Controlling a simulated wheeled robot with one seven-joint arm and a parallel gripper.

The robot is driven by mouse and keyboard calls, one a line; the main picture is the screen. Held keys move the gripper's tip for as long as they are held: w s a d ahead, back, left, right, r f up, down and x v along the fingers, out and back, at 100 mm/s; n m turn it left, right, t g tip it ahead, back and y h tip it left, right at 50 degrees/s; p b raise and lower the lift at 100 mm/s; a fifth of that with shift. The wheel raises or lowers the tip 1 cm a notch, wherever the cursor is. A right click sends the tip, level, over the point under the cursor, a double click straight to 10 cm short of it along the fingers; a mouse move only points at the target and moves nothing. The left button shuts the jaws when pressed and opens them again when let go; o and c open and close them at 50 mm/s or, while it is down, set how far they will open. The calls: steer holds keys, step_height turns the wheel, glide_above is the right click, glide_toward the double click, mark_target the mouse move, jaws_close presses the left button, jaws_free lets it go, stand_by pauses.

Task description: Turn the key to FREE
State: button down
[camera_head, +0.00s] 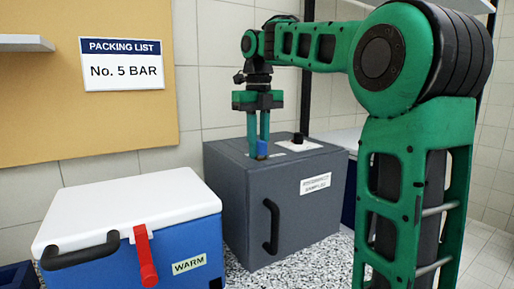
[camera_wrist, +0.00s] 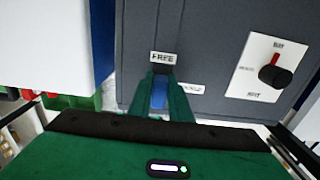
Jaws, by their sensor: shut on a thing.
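The blue key (camera_head: 262,148) is on top of the dark grey box (camera_head: 230,190), near its front left. My gripper (camera_head: 258,152) points straight down over it, with its green fingers shut on the key. In the wrist view the blue key (camera_wrist: 159,94) shows between the fingertips. The FREE label (camera_wrist: 163,58) lies just beyond the key, and a second small label (camera_wrist: 190,88) is to its right, partly hidden by a finger and hard to read. The fingers hide the key's base, so I cannot tell exactly which label it points to.
A black dial with a red pointer (camera_wrist: 275,72) sits on a white plate on the box top, right of the key. A blue cooler (camera_head: 180,246) with a white lid, red latch and WARM label stands at the left. A wall board (camera_head: 120,120) carries a packing list reading No. 5 BAR.

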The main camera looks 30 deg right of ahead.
steer(key=shift+w+f, duration=0.1)
steer(key=shift+f, duration=0.1)
steer(key=c, duration=1.6)
jaws_free()
steer(key=shift+o, duration=0.2)
steer(key=shift+a, duration=0.1)
steer(key=shift+a, duration=0.1)
